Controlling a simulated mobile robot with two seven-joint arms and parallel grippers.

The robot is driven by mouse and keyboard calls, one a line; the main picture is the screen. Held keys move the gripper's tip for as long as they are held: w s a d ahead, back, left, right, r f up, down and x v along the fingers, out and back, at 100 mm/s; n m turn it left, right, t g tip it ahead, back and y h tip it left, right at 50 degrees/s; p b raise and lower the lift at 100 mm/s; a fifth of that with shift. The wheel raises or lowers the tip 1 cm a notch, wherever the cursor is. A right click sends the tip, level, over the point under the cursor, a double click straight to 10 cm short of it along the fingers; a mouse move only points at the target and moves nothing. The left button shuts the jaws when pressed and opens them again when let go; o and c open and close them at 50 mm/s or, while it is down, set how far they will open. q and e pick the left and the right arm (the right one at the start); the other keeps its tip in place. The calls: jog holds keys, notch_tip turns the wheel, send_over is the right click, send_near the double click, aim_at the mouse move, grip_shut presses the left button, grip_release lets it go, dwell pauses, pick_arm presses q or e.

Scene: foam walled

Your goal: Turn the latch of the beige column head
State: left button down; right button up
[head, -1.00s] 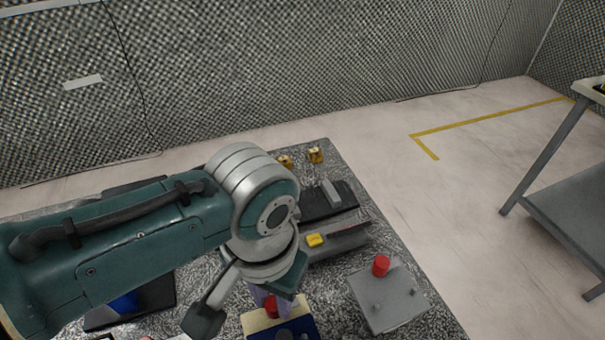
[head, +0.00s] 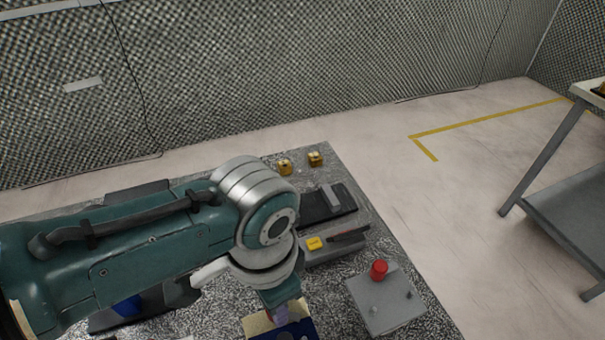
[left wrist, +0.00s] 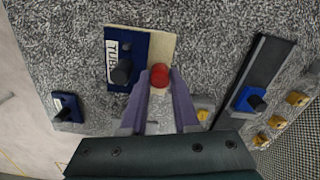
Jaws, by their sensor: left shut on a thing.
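The beige column head (left wrist: 160,45) lies on the speckled table top, with a dark blue panel (left wrist: 138,48) labelled "TUBE" and a black knob (left wrist: 121,72). Its latch seems to be the red knob (left wrist: 159,76). My left gripper (left wrist: 161,78) is shut on this red knob, one purple finger on each side. In the head view the beige column head (head: 258,322) shows at the bottom edge, under my left gripper (head: 279,315), and the fingers hide the red knob there. My right gripper is not in view.
A grey box with a red button (head: 379,270) stands to the right. Behind are a grey device with a yellow button (head: 316,243), a black plate (head: 341,202) and two brass pieces (head: 315,159). A grey cart (head: 570,190) stands at the far right.

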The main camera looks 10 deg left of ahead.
pick_arm(q)
jog(key=m, duration=0.5)
jog(key=shift+m, duration=0.3)
jog(key=m, duration=0.6)
dwell(0.4)
jog(key=c, duration=0.7)
grip_release()
jog(key=shift+o, duration=0.2)
jog(key=shift+r, duration=0.1)
